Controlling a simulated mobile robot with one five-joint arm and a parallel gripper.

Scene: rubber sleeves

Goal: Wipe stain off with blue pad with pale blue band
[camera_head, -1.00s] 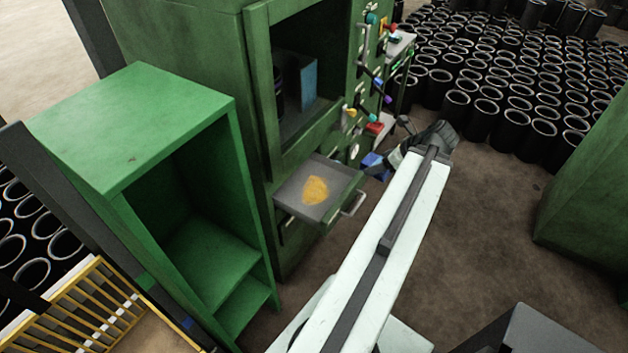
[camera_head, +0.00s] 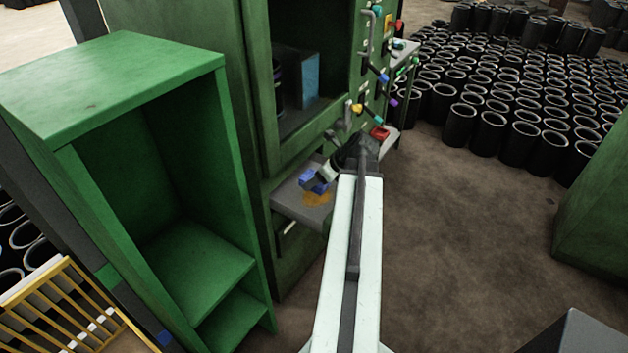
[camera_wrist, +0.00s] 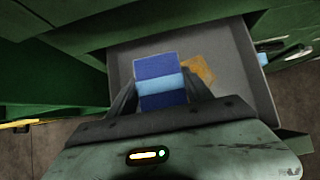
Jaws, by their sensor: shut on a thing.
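The blue pad with the pale blue band (camera_wrist: 160,72) is held between the two fingers of my gripper (camera_wrist: 160,98), which is shut on it. In the head view the pad (camera_head: 314,180) is over the grey drawer tray (camera_head: 283,201). The tray (camera_wrist: 232,58) also fills the middle of the wrist view. The orange-yellow stain (camera_wrist: 200,70) is on the tray floor, just right of the pad and partly hidden behind it. In the head view the stain (camera_head: 318,198) shows just below the pad. I cannot tell whether the pad touches the tray.
The tray sticks out of a green cabinet (camera_head: 185,60) with an open recess above and colourful levers (camera_head: 378,75) at its right. An open green shelf (camera_head: 110,90) stands at the left. Many black sleeves (camera_head: 490,130) stand behind at the right. Brown floor (camera_head: 460,250) is clear.

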